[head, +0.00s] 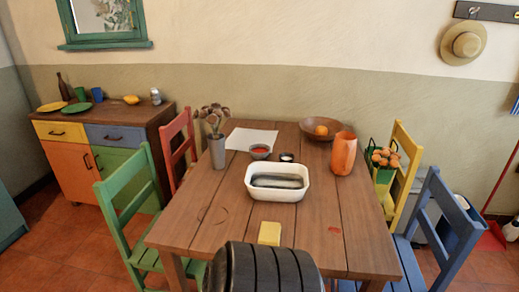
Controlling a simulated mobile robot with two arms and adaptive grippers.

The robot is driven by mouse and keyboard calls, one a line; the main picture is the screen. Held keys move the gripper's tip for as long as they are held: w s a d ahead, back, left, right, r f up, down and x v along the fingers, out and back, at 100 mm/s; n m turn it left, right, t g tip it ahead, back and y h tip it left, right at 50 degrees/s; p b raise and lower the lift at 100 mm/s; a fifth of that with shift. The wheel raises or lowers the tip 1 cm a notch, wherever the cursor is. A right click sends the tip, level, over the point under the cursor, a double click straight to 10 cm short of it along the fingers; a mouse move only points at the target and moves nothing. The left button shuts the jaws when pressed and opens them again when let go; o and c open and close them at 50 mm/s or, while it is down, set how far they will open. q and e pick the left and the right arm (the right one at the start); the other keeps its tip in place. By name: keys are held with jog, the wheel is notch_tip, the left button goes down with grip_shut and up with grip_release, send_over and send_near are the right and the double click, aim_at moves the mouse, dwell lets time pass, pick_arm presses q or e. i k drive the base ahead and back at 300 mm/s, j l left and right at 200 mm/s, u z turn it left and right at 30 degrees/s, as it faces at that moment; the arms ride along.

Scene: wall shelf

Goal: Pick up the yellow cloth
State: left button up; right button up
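A small yellow piece (269,233) lies flat near the front edge of the wooden table. It looks like the folded yellow cloth, though its texture is too small to tell. A dark ribbed shape at the bottom of the head view comes up close to its near side and hides part of the table's front edge. Neither of my grippers shows in the head view.
The wooden table (215,215) holds a white dish (254,194) with a fish-like thing, an orange jug (344,154), a grey vase (217,151) with dried flowers, a wooden bowl (309,134) and a paper sheet (251,140). Green (128,206), red, yellow and blue chairs surround it.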

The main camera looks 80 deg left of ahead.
aim_at(270, 232)
jog(key=u, duration=2.6)
